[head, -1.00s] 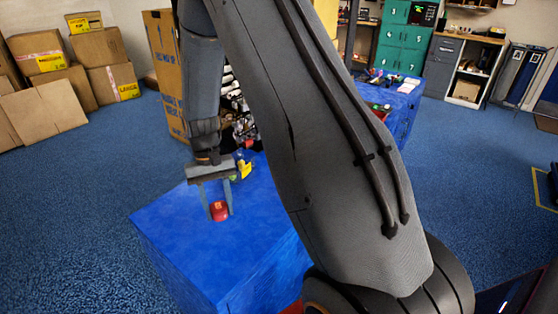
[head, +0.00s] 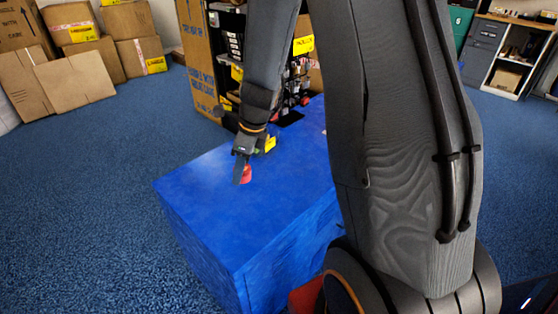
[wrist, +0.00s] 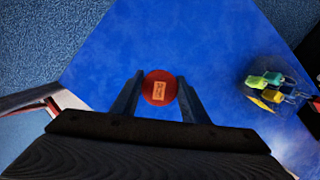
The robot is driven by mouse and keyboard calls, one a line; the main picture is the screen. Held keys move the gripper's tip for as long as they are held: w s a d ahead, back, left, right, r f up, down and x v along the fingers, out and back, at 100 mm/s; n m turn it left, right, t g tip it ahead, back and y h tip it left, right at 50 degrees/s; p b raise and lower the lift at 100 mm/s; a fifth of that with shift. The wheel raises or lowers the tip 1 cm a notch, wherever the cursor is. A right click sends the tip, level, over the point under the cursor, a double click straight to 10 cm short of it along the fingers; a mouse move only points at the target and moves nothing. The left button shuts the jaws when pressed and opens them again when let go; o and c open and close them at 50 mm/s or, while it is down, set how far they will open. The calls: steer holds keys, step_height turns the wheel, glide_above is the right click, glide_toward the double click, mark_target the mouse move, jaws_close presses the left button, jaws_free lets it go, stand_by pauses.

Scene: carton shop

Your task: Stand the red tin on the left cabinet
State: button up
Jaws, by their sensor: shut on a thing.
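The red tin (head: 246,174) is between the fingers of my gripper (head: 242,178), over the top of a blue cabinet (head: 235,220). In the wrist view the tin (wrist: 160,76) shows its round red top with a small pale orange label. My gripper (wrist: 160,84) is shut on it, one finger on each side. The tin looks upright and at or just above the blue top; I cannot tell whether it touches. The cabinet top (wrist: 225,45) also fills much of the wrist view.
Yellow and green items (head: 268,145) lie on the blue top near the tin; they show to the right in the wrist view (wrist: 272,88). A stocked dark shelf (head: 235,55) and cartons (head: 75,80) stand behind. The near part of the top is clear.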

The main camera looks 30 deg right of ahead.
mark_target(242, 198)
step_height(242, 198, down, 8)
steer(key=shift+f+b, duration=0.25)
steer(key=shift+b, duration=0.65)
steer(key=shift+f, duration=0.15)
steer(key=o, duration=1.2)
